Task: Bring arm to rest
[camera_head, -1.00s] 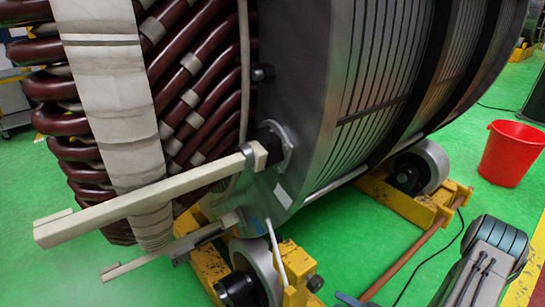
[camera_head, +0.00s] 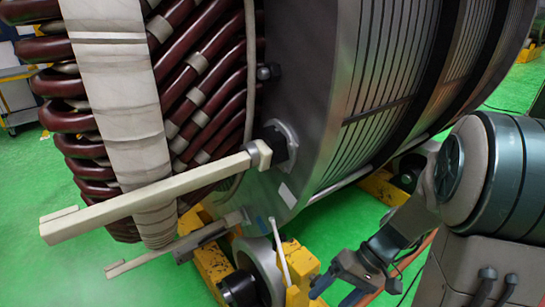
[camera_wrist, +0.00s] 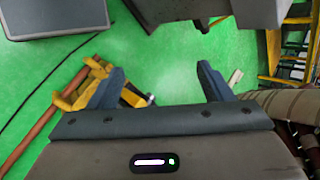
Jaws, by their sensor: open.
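My gripper (camera_head: 336,291) is low in the head view, in front of the stator's yellow stand. Its blue fingers are apart, with nothing between them; they also show apart in the wrist view (camera_wrist: 160,82), above green floor. My arm (camera_head: 490,190) fills the right side of the head view, its forearm reaching down and left to the gripper. The large stator (camera_head: 300,120), with dark red coils (camera_head: 190,90) wrapped in pale tape (camera_head: 115,80), fills the left and middle.
Two pale bars (camera_head: 150,195) (camera_head: 165,258) stick out leftward from the stator's end. A yellow stand (camera_head: 215,270) with rollers (camera_head: 258,270) carries the stator. Open green floor (camera_head: 50,250) lies at the lower left. A copper-coloured bar (camera_wrist: 45,125) shows left in the wrist view.

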